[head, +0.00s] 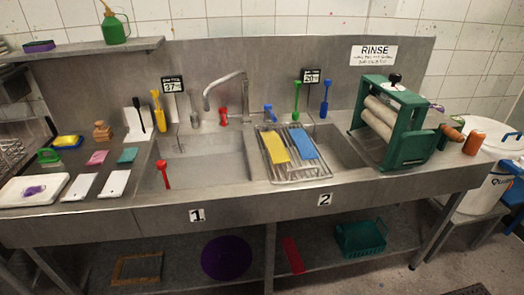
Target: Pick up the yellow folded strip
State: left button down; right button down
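A yellow strip (275,148) lies flat on a wire rack (315,178) over the second sink basin. A blue strip (303,143) lies beside it on the right, with a narrow gap between them. I cannot tell at this size whether the yellow strip is folded. Neither of my grippers is in view.
A chrome tap (222,88) rises behind the sinks. A green wringer (400,125) stands right of the rack. The first basin (205,170) holds a red-handled tool (162,172). White boards (97,185) and a white tray (15,192) lie on the left counter.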

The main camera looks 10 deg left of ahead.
aim_at(278, 154)
jog(key=i+j, duration=0.1)
jog(key=j, duration=0.2)
jog(key=i+j, duration=0.15)
jog(key=j, duration=0.15)
jog(key=i+j, duration=0.1)
jog(key=j, duration=0.2)
jog(key=i+j+z, duration=0.1)
jog(key=j+z, duration=0.25)
jog(key=i+j+z, duration=0.1)
jog(key=j+z, duration=0.25)
jog(key=j, duration=0.1)
